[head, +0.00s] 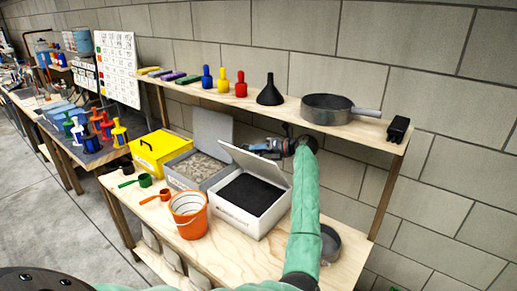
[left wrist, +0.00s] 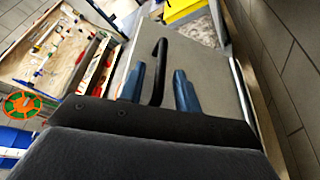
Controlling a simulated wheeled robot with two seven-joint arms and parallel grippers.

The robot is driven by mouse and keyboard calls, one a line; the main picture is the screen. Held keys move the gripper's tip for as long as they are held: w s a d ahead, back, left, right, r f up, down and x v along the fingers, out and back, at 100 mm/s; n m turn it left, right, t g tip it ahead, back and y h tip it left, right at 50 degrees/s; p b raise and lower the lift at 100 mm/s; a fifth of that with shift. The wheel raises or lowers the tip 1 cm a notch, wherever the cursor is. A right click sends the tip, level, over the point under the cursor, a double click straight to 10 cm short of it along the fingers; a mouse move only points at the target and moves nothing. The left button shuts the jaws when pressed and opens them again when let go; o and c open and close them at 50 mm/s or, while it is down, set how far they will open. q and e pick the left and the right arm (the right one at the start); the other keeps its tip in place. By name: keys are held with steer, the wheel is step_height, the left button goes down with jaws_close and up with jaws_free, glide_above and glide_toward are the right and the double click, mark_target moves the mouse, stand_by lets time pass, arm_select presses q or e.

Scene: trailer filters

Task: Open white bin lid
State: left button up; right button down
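The white bin (head: 226,220) stands on the lower wooden shelf, and black material (head: 249,193) shows inside it. Its lid (head: 252,164) is raised and tilted up at the back edge. My left gripper (head: 254,148) is behind the lid at its upper edge. In the left wrist view, the blue fingers of my left gripper (left wrist: 160,90) are on either side of a black handle (left wrist: 158,68) on the grey lid face (left wrist: 205,70). The fingers are apart, with small gaps beside the handle. My right gripper is not seen.
An orange bucket (head: 188,224) stands left of the white bin. A grey bin (head: 178,181) with an open lid and a yellow bin (head: 152,146) stand farther left. A pan (head: 325,107) and black funnel (head: 270,97) sit on the upper shelf, above my gripper.

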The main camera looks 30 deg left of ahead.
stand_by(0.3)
arm_select(q)
steer(key=shift+a, duration=0.1)
jaws_close()
